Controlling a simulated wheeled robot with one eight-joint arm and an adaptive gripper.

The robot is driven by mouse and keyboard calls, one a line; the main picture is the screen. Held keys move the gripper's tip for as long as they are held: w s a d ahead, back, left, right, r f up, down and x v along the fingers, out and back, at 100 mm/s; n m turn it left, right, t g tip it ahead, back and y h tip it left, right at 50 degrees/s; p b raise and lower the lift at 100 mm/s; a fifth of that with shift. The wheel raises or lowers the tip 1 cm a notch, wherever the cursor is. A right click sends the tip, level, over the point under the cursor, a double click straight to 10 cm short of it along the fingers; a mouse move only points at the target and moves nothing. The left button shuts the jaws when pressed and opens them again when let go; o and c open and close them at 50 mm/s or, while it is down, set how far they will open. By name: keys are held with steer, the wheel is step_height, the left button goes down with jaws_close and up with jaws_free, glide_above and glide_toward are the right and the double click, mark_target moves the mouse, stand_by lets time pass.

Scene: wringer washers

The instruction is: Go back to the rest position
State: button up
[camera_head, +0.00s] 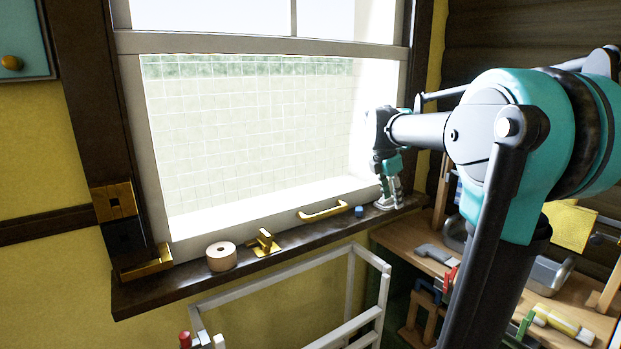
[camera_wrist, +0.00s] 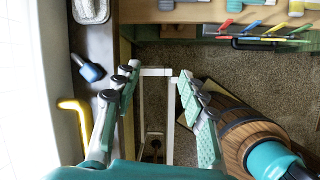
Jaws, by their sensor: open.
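My gripper (camera_head: 386,190) is at the right end of the window sill (camera_head: 290,242), pointing down, with its fingertips close to the sill in the head view. In the wrist view, my gripper (camera_wrist: 155,80) has its two fingers wide apart with nothing between them. A small blue piece (camera_head: 359,211) lies on the sill just left of the gripper; it shows as a blue object (camera_wrist: 90,72) beside the left finger in the wrist view. A yellow handle (camera_head: 323,210) lies further left on the sill, also in the wrist view (camera_wrist: 74,106).
A round wooden roll (camera_head: 221,256) and a brass latch (camera_head: 264,243) sit on the sill. A white frame (camera_head: 366,318) stands below it. A wooden workbench (camera_head: 405,239) with tools is at the right. The wrist view shows a wooden barrel (camera_wrist: 232,130) on the right.

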steer(key=s+a+f+m+y, duration=0.1)
steer(key=s+a+f+m, duration=0.1)
steer(key=s+f+m, duration=0.8)
steer(key=s+a+f+m+t+y, duration=0.1)
steer(key=s+a+f+m+y, duration=0.1)
steer(key=s+f+m, duration=0.9)
steer(key=s+a+f, duration=0.1)
steer(key=s+f, duration=0.2)
steer(key=f, duration=0.1)
steer(key=shift+s+m+t, duration=0.3)
